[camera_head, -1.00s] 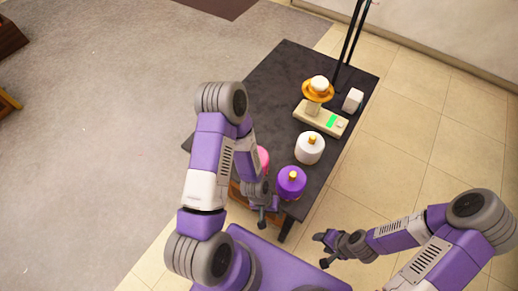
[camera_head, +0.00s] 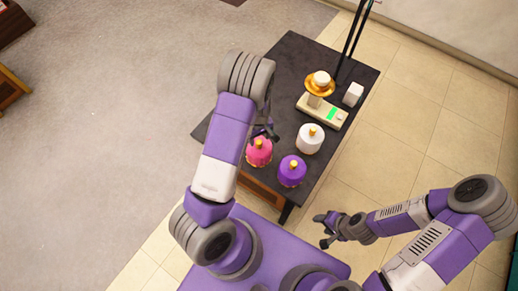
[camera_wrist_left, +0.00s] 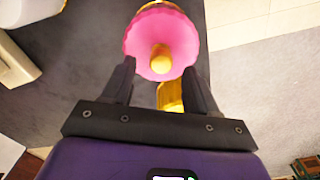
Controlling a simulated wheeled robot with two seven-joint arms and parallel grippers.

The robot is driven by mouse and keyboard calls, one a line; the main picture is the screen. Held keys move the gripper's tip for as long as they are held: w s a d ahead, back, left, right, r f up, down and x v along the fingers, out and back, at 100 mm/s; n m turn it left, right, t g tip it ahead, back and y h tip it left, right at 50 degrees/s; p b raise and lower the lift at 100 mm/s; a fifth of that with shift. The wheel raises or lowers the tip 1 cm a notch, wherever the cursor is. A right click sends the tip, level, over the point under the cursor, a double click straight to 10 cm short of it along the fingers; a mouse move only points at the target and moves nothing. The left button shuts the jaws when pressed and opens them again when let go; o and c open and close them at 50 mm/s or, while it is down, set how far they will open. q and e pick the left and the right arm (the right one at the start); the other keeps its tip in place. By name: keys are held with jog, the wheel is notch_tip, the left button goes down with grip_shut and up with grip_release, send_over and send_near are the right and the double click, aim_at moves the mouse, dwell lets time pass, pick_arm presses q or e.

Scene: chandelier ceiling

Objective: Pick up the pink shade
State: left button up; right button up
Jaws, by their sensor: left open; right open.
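The pink shade (camera_head: 259,152), with a gold knob on top, stands on the dark table (camera_head: 290,67) near its front left edge. My left gripper (camera_head: 268,131) is open and beside the shade, just behind it in the head view, partly hidden by my own arm. In the left wrist view, the pink shade (camera_wrist_left: 175,28) and its gold knob appear just beyond and between the open fingers (camera_wrist_left: 159,72). Nothing is held, and I cannot tell whether a finger touches the shade. My right gripper (camera_head: 325,230) is open and empty, low at the right, away from the table.
A purple shade (camera_head: 291,172) stands right of the pink one, and a white shade (camera_head: 309,139) behind it. A white block (camera_head: 352,95) and dark poles (camera_head: 353,40) are further back.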

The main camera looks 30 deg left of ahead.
aim_at(259, 142)
pick_arm(q)
notch_tip(259, 142, down, 4)
jog(key=shift+d+r, duration=0.1)
jog(key=shift+r, duration=0.15)
jog(key=shift+s, duration=0.1)
grip_shut()
